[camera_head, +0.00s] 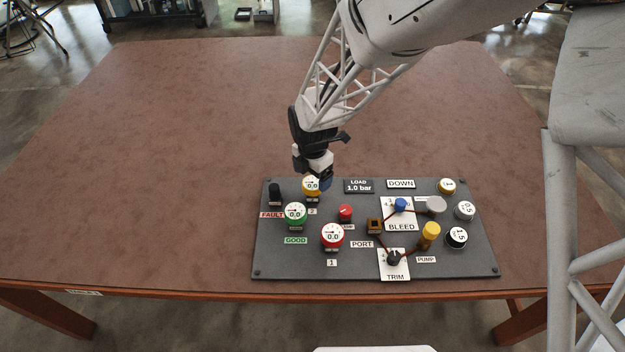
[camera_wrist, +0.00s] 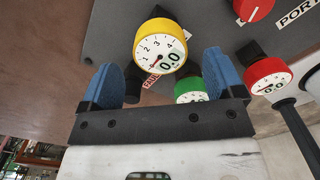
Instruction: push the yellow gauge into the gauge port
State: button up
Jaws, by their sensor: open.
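The yellow gauge (camera_head: 311,187) has a round white dial reading 0.0 and stands at the panel's back left edge. In the wrist view the yellow gauge (camera_wrist: 160,45) shows between and beyond the blue fingertips, with its dial in full view. My gripper (camera_head: 318,178) is open and empty right at the gauge, partly covering it in the head view. In the wrist view my gripper (camera_wrist: 163,80) has a finger on each side of the dial; contact cannot be told. A square brass-coloured socket (camera_head: 375,226) sits beside the PORT label (camera_head: 361,244), with no gauge in it.
The dark panel (camera_head: 285,263) lies on the brown table (camera_head: 180,140). A green gauge (camera_head: 295,213), a red gauge (camera_head: 332,236) and a red knob (camera_head: 345,212) stand close by. Valves, a yellow cylinder (camera_head: 431,231) and weights crowd the right side. The table's left is clear.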

aim_at(312, 182)
jog(key=shift+f, duration=2.15)
grip_shut()
jog(key=shift+r, duration=0.2)
jog(key=shift+r, duration=0.15)
jog(key=shift+r, duration=0.1)
jog(key=shift+r, duration=3.8)
